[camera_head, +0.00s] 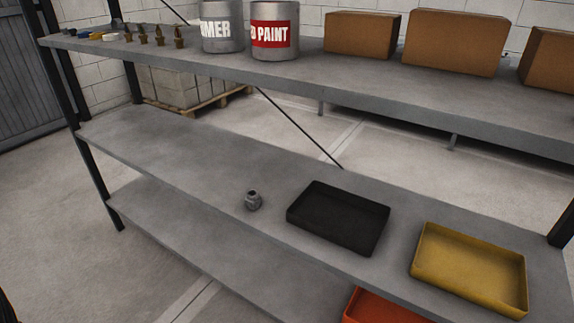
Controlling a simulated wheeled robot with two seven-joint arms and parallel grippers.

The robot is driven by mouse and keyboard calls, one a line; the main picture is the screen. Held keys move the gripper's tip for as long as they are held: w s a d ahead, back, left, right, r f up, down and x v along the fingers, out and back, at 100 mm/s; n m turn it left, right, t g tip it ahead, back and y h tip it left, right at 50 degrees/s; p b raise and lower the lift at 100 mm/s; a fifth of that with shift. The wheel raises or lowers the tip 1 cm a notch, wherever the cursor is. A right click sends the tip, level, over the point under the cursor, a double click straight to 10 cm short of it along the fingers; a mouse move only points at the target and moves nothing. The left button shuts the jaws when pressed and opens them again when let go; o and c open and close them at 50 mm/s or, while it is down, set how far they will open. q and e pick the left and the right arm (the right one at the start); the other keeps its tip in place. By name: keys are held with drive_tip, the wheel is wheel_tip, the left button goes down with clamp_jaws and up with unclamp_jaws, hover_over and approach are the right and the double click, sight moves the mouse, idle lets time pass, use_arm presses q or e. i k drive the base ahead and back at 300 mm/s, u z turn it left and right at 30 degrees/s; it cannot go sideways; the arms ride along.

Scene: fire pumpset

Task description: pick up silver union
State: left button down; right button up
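The silver union (253,201) is a small grey metal fitting with a dark opening on top. It stands on the grey middle shelf (180,150), left of the black tray and apart from it. Neither of my grippers can be made out in the head view, so their distance to the union and their state do not show.
A black tray (338,249) and a yellow tray (424,285) sit right of the union; an orange tray (372,307) is lower. The upper shelf (400,93) carries paint cans (274,50), brass fittings (160,41) and cardboard boxes (455,42). The middle shelf's left part is clear.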

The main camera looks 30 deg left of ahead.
sight(252, 200)
drive_tip(key=u, duration=1.15)
drive_tip(key=k, duration=0.35)
drive_tip(key=z, duration=0.25)
drive_tip(key=i, duration=0.5)
drive_tip(key=u, duration=0.75)
drive_tip(key=i, duration=0.6)
drive_tip(key=u, duration=0.5)
